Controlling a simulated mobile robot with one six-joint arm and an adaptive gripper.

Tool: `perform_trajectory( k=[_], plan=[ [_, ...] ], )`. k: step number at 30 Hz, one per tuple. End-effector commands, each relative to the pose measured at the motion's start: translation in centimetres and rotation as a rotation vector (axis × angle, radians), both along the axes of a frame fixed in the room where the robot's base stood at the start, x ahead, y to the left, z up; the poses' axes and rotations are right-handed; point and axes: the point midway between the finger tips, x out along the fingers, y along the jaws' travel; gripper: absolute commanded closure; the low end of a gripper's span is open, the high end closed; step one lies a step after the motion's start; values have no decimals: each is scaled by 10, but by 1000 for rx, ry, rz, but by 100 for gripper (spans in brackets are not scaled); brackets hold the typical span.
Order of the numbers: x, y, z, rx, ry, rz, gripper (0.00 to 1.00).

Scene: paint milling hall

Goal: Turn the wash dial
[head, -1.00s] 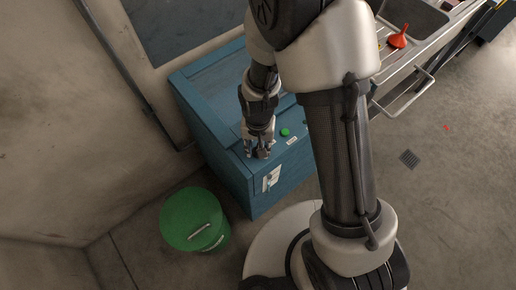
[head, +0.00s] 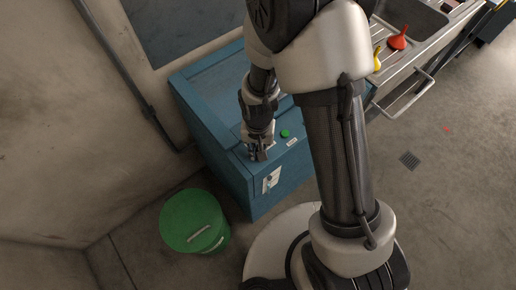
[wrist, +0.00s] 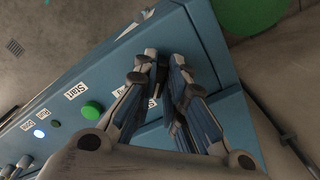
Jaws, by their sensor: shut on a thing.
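The blue machine (head: 205,105) has a sloping control panel, which also fills the middle of the wrist view (wrist: 205,45). My gripper (head: 257,152) is down at the panel's left end in the head view. In the wrist view my gripper (wrist: 163,72) has its two fingers close together on a small dark part, which I take to be the wash dial (wrist: 157,93). The fingers hide most of it, so its pointer and setting cannot be read. A label beside it is partly covered.
A green button (wrist: 92,110) marked Start sits beside the fingers, with a lit lamp (wrist: 39,134) further along. A green lidded bucket (head: 190,220) stands on the floor by the machine. A sink (head: 415,18) with a red funnel (head: 397,41) is at the upper right.

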Motion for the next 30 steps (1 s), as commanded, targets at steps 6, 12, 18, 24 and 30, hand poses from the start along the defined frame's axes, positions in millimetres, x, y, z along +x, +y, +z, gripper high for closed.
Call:
perform_trajectory(
  k=[6,12,18,24,30],
  plan=[
    [0,0,0,0,0,4,100],
    [0,0,0,0,0,49,100],
    [0,-1,0,0,0,167,100],
    [0,-2,0,0,1,337,100],
    [0,-4,0,0,2,506,100]
  ],
)
